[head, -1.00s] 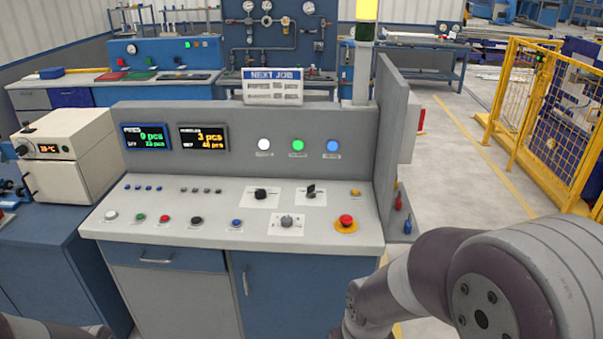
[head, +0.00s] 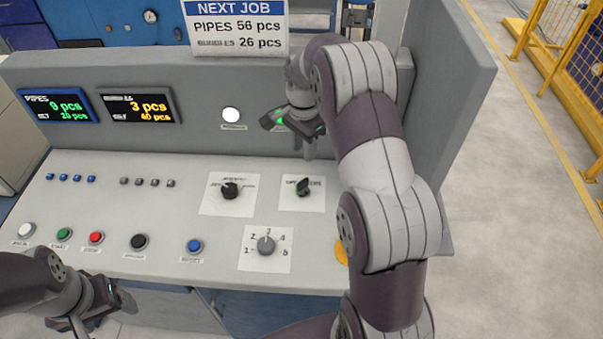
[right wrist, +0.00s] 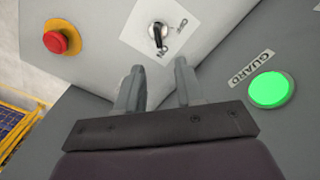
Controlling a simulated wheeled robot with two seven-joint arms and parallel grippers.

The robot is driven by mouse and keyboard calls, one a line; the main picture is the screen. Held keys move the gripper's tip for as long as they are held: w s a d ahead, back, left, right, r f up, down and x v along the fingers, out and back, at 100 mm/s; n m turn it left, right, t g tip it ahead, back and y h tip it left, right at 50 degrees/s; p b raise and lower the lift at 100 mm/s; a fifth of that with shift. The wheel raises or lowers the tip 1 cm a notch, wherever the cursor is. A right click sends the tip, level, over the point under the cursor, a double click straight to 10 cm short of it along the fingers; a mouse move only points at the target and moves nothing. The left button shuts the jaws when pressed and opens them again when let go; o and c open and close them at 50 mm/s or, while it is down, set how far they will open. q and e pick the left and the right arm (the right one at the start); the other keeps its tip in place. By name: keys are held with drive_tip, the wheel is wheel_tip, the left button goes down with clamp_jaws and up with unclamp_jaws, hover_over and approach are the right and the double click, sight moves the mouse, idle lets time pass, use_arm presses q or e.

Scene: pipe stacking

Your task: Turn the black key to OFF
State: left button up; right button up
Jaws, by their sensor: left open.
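The black key (head: 303,187) stands in a white plate on the console's sloped panel, right of a black rotary knob. The right wrist view shows the key (right wrist: 157,35) in a silver ring, with ON and OFF lettering beside it; its bar seems to point toward ON. My right gripper (right wrist: 160,72) is open and empty, its two fingers apart and short of the key. In the head view it hangs in front of the upright panel, above and behind the key. My left gripper (head: 97,318) is open at the console's front left edge.
A black rotary knob (head: 230,190) and a grey numbered dial (head: 266,246) sit near the key. A red emergency button (right wrist: 56,42) is close by; my right arm mostly covers it in the head view. The green GUARD light (right wrist: 271,90) is lit.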

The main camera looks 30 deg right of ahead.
drive_tip(key=p, duration=0.2)
hover_over(303, 181)
drive_tip(key=f, duration=0.6)
drive_tip(key=shift+s, duration=0.2)
drive_tip(key=f, duration=0.5)
drive_tip(key=shift+w+d+f+p, duration=0.1)
drive_tip(key=shift+w+p, duration=0.2)
drive_tip(key=shift+s, duration=0.1)
clamp_jaws()
